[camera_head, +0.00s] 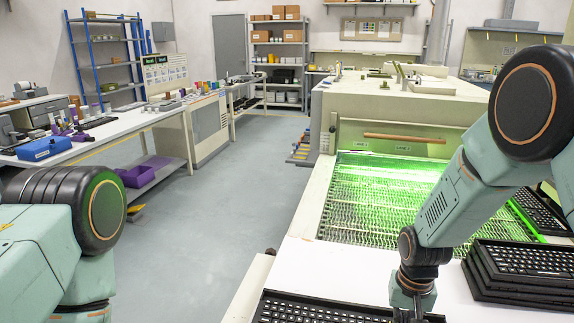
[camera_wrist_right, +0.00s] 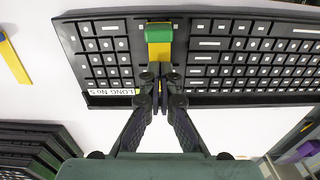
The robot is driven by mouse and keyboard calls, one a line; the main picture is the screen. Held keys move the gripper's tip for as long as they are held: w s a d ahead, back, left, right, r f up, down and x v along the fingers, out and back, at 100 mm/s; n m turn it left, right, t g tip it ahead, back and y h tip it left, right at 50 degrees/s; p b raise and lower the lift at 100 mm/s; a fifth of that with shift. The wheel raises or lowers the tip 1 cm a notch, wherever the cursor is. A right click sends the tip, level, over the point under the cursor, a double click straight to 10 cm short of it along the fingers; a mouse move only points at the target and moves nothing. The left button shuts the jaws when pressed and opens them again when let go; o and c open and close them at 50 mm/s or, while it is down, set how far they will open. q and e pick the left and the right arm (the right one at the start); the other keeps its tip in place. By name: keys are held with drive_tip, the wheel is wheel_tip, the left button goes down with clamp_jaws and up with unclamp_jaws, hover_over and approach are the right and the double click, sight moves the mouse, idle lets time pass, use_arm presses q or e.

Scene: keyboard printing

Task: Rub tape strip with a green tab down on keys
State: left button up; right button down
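A short tape strip with a green tab (camera_wrist_right: 158,34) and a yellow part (camera_wrist_right: 158,52) lies over keys in the left half of a black keyboard (camera_wrist_right: 210,88). The keyboard also shows at the bottom of the head view (camera_head: 320,311). My right gripper (camera_wrist_right: 160,76) is above the keyboard, its fingertips together just below the yellow end in the wrist view. I see nothing clearly held between them, and cannot tell whether they touch the keys. In the head view my right gripper (camera_head: 412,300) is cut off by the bottom edge. My left gripper is out of view.
Stacked black keyboards (camera_head: 520,270) stand to the right of my right gripper; a stack also shows in the wrist view (camera_wrist_right: 30,150). A yellow and blue piece (camera_wrist_right: 14,58) lies on the white table. A green-lit conveyor (camera_head: 380,195) lies behind.

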drive_tip(key=shift+w+d, duration=0.15)
drive_tip(key=shift+w, duration=0.35)
drive_tip(key=shift+f+b, duration=0.3)
drive_tip(key=shift+f, duration=0.3)
idle(0.9)
drive_tip(key=shift+r+p, duration=3.35)
drive_tip(key=shift+r, duration=0.25)
drive_tip(key=shift+f, duration=0.15)
